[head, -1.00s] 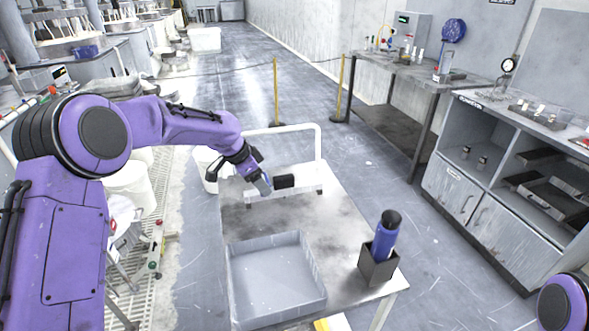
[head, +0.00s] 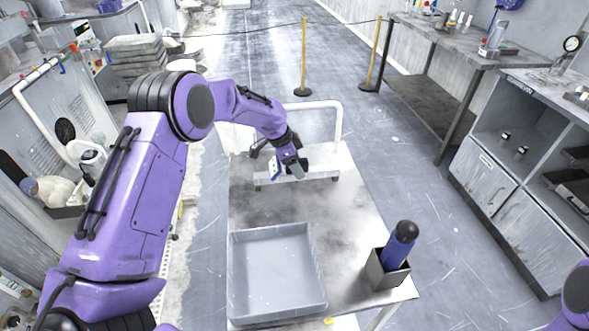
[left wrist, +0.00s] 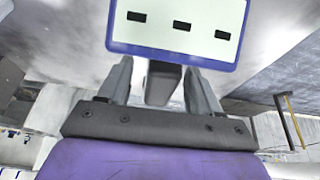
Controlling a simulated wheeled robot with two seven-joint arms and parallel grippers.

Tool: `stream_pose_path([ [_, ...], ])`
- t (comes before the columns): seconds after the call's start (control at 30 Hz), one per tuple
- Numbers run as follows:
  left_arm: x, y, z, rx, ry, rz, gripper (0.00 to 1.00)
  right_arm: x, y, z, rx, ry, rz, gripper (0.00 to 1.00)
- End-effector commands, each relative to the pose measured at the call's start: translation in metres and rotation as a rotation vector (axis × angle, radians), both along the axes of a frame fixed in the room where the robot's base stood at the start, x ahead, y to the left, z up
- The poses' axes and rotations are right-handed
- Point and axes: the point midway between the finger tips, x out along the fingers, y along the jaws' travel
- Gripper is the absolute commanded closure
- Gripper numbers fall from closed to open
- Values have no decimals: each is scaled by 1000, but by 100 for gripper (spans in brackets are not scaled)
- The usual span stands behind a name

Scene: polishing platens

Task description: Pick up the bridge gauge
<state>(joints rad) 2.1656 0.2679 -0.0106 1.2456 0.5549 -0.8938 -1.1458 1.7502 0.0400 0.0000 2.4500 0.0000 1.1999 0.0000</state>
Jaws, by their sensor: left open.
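The bridge gauge (head: 318,178) stands near the far end of the metal cart top. It is a long pale bar on short feet, with an upright part partly hidden by my left gripper. My left gripper (head: 296,172) points down at it. In the left wrist view, a white panel with a blue rim and dark slots (left wrist: 180,38) fills the top, probably the gauge's face. The left gripper's fingers (left wrist: 158,85) are apart, with a grey post between them. I cannot tell whether they touch it. My right gripper is out of view.
A grey open tray (head: 278,275) sits on the near part of the cart top (head: 350,215). A dark holder (head: 388,272) with a blue, black-topped cylinder (head: 400,245) stands at its right edge. A white push handle (head: 338,122) rises at the far end. A cabinet stands at right.

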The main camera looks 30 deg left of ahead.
Motion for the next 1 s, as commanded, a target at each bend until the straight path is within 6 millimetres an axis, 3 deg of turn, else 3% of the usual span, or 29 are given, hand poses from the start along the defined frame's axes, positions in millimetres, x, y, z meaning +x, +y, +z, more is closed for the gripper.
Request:
stream_pose_path([
  [0.27, 2, -2, -6, 0, 1, 0, 39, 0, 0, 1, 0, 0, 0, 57],
  [0.4, 2, -2, -6, 0, 1, 0, 85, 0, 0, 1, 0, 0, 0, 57],
  [0.47, 2, -2, -6, 0, 1, 0, 100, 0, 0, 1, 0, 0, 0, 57],
  [0.83, 2, -2, -4, 0, 2, -2, 100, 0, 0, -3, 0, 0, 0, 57],
  [1.0, 3, -2, 19, -1, -4, -2, 100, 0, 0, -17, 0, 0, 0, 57],
])
